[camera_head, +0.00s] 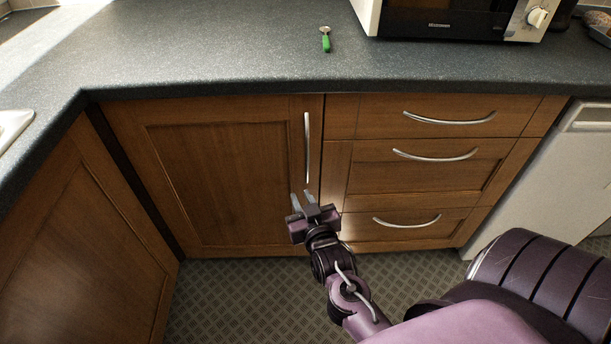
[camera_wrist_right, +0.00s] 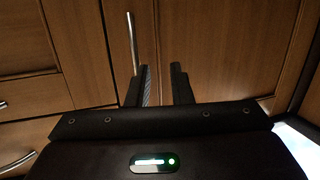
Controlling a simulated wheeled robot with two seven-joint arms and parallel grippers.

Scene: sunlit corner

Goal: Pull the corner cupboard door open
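The corner cupboard door (camera_head: 220,180) is a brown wooden panel. It looks shut, flush with the drawer front beside it. Its upright silver bar handle (camera_head: 307,148) is near its right edge. My right gripper (camera_head: 303,197) is in front of the door, just below the handle's lower end. Its fingers (camera_wrist_right: 163,82) are apart with nothing between them. In the right wrist view, the handle (camera_wrist_right: 132,42) rises just left of the left finger, outside the gap. Whether they touch is unclear. My left gripper is in neither view.
Drawers (camera_head: 425,165) with curved silver handles are right of the door. Another wooden cupboard panel (camera_head: 75,240) meets it at the left corner. The dark countertop (camera_head: 220,50) overhangs above, bearing a green-handled tool (camera_head: 326,42) and a microwave (camera_head: 460,18). Patterned floor (camera_head: 240,295) shows below.

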